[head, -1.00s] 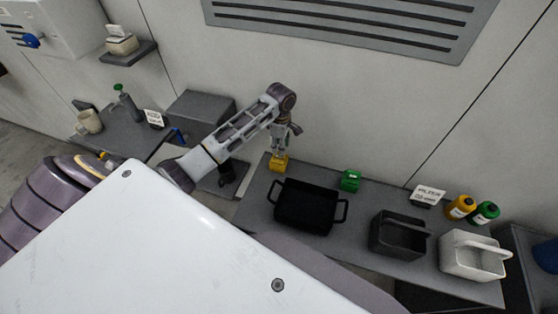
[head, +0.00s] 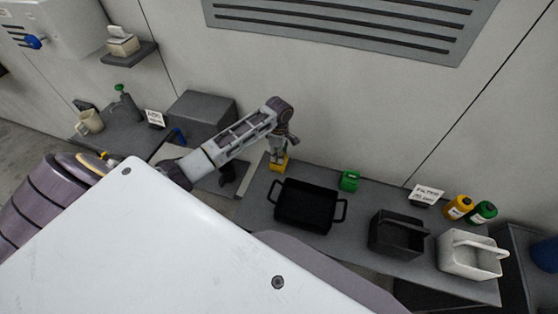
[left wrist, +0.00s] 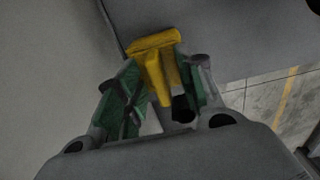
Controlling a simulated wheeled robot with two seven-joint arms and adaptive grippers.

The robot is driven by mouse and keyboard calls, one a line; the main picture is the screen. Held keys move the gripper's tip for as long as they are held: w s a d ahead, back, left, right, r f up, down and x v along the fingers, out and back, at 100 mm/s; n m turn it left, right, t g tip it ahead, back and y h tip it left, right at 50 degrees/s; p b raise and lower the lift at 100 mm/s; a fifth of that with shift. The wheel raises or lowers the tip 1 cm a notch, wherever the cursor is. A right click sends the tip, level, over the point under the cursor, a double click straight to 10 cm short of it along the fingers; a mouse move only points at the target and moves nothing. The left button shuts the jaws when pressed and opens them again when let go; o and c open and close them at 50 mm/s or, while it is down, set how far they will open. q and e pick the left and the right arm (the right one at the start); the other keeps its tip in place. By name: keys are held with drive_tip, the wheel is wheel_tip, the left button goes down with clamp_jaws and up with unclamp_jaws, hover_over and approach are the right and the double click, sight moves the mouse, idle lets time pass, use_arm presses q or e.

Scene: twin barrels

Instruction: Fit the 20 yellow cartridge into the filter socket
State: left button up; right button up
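The yellow cartridge (head: 276,168) is a small block at the left back of the grey bench, behind the black tray. My left gripper (head: 279,157) points down at it from above. In the left wrist view, the fingers of my left gripper (left wrist: 158,75) lie on both sides of the raised part of the yellow cartridge (left wrist: 153,41). I cannot tell whether they press on it or only stand around it. My right gripper is not in view. I cannot make out the filter socket in these frames.
A black two-handled tray (head: 305,221) stands in front of the cartridge. A green block (head: 350,180) sits to its right. Further right are a dark caddy (head: 378,236), a white caddy (head: 450,262), a sign (head: 426,194), and yellow (head: 458,207) and green (head: 482,212) bottles.

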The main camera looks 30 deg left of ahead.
use_arm(q)
clamp_jaws()
drive_tip(key=shift+r, duration=0.1)
drive_tip(key=shift+r+b, duration=0.6)
drive_tip(key=shift+r, duration=4.3)
drive_tip(key=shift+s, duration=0.1)
